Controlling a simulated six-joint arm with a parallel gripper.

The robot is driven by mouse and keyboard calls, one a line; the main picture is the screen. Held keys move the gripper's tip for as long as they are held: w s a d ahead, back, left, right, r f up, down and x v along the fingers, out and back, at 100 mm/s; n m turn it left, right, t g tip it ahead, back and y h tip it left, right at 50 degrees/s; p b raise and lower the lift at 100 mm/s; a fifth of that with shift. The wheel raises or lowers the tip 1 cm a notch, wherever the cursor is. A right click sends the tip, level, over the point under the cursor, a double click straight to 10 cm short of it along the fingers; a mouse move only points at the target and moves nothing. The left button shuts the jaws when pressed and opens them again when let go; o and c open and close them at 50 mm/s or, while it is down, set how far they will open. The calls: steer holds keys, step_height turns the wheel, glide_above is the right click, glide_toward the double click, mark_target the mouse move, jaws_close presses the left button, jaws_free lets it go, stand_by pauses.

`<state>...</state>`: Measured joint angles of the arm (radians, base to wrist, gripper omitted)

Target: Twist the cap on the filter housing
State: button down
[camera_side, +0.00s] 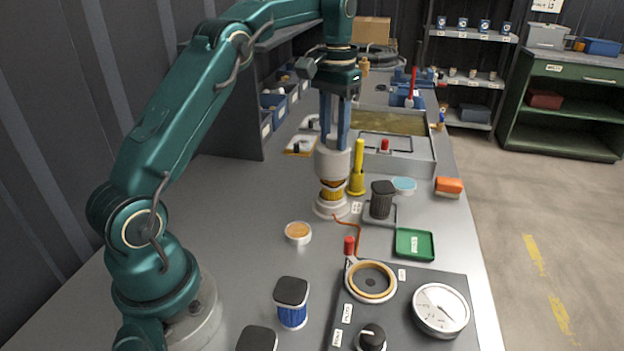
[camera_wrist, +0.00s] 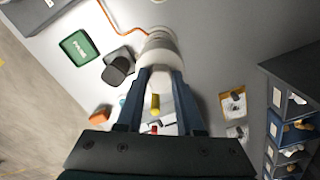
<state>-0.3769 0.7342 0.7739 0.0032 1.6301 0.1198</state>
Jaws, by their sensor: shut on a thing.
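The filter housing (camera_side: 331,207) stands upright on the bench, with a pale round base and a ribbed amber filter (camera_side: 332,192) showing above it. The pale grey cap (camera_side: 331,164) sits on top of the filter. My gripper (camera_side: 336,147) points straight down with its two blue fingers shut on the cap's upper part. In the wrist view the cap (camera_wrist: 158,44) lies between the fingertips and hides most of the housing. Whether the cap touches the housing's rim all round cannot be told.
A yellow upright cylinder (camera_side: 358,168) stands close to the right of the housing. A grey tank (camera_side: 408,160) lies behind. A gauge panel (camera_side: 400,283) and blue jar (camera_side: 292,314) are in front.

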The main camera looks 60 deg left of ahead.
mark_target(333, 162)
steer(key=shift+f, duration=2.45)
steer(key=shift+f, duration=0.65)
stand_by(0.8)
steer(key=m, duration=0.5)
stand_by(0.4)
steer(key=m, duration=0.5)
steer(key=shift+d, duration=0.1)
steer(key=shift+m, duration=0.4)
steer(key=m, duration=0.4)
steer(key=shift+m, duration=0.4)
